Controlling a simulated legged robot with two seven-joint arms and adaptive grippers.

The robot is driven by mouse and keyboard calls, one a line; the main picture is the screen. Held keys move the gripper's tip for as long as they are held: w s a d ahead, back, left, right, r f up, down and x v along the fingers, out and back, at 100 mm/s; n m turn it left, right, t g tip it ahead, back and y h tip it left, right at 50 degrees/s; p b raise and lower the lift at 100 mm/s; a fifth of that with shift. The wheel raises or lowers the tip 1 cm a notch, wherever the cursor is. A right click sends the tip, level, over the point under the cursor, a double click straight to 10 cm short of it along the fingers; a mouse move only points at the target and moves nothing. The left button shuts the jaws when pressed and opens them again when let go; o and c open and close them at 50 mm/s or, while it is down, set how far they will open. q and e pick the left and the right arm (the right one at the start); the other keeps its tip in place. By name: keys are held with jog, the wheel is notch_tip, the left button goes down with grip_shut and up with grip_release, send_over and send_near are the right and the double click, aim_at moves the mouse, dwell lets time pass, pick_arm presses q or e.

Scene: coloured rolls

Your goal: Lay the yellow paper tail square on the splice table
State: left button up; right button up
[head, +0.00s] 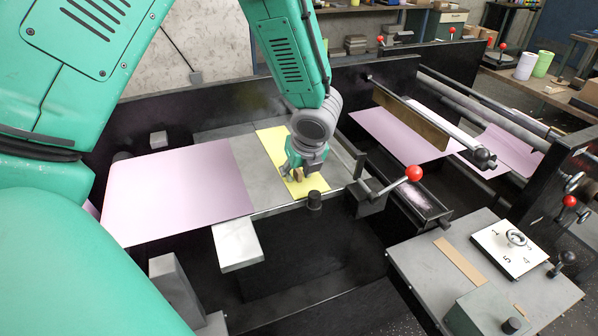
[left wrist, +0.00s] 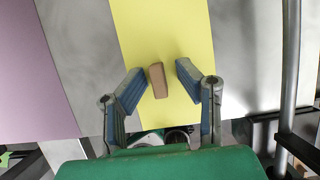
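The yellow paper tail (head: 271,141) lies as a strip across the grey splice table (head: 240,160), apart from the pink sheet (head: 180,190) on its left. In the left wrist view the yellow tail (left wrist: 160,35) has bare grey table on both sides. A small brown block (left wrist: 157,80) sits on the yellow tail. My left gripper (left wrist: 158,82) is open above the tail, its two blue-padded fingers either side of the block with gaps. In the head view the left gripper (head: 304,174) hides part of the tail. My right gripper is not in view.
A red-knobbed lever (head: 414,173) stands just right of the splice table. A black post (head: 314,200) stands at its front edge. More pink web (head: 400,135) runs beyond a brown-faced bar. A cabinet with a numbered white plate (head: 510,248) is at lower right.

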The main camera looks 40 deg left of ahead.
pick_arm(q)
jog(key=shift+s+a, duration=0.4)
jog(key=shift+s, duration=0.4)
dwell(0.4)
jog(key=shift+s+a, duration=0.1)
jog(key=shift+s, duration=0.1)
dwell(0.5)
jog(key=shift+d+r, duration=0.2)
jog(key=shift+r, duration=0.25)
jog(key=v, duration=1.1)
jog(key=shift+f, duration=0.1)
dwell(0.4)
